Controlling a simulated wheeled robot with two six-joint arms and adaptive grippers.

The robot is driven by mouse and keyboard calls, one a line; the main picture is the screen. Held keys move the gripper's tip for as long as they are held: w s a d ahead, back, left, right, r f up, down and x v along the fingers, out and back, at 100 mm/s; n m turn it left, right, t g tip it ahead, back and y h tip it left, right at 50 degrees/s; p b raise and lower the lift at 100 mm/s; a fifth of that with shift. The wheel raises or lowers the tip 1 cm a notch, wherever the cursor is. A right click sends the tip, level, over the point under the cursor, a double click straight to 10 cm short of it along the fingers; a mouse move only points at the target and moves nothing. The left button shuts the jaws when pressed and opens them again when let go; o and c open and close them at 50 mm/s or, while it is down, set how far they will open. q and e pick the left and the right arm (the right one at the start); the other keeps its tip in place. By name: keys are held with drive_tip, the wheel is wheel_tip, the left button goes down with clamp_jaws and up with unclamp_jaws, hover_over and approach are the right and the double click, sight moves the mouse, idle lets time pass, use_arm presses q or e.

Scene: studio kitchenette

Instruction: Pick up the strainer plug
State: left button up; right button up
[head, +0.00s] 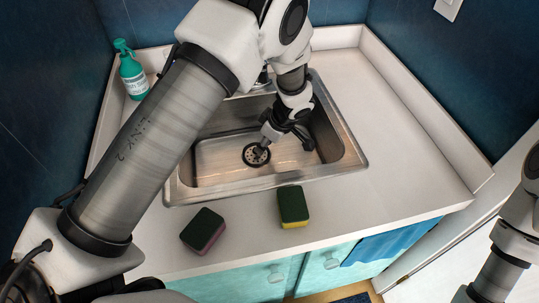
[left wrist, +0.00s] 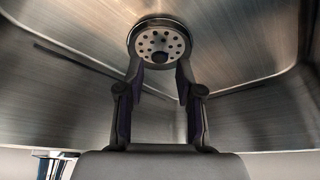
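The strainer plug (head: 256,155) is a round metal disc with holes and a dark rim, lying on the floor of the steel sink (head: 218,178). In the left wrist view the plug (left wrist: 160,42) shows its perforated face and a dark knob at the near side. My left gripper (head: 285,147) reaches down into the sink at the plug's right. In the left wrist view its two fingers (left wrist: 162,76) are spread, with the plug beyond and between the tips and nothing held. Contact cannot be told. My right arm shows at the right edge, its gripper out of view.
Two green-topped sponges, one pink below (head: 203,230) and one yellow below (head: 293,206), lie on the counter (head: 400,170) in front of the sink. A teal spray bottle (head: 132,75) stands at the back left. A blue towel (head: 390,243) hangs at the front. The right counter is clear.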

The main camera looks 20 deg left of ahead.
sight(256, 154)
use_arm(q)
drive_tip(key=x, duration=0.6)
drive_tip(key=shift+a, duration=0.3)
clamp_jaws()
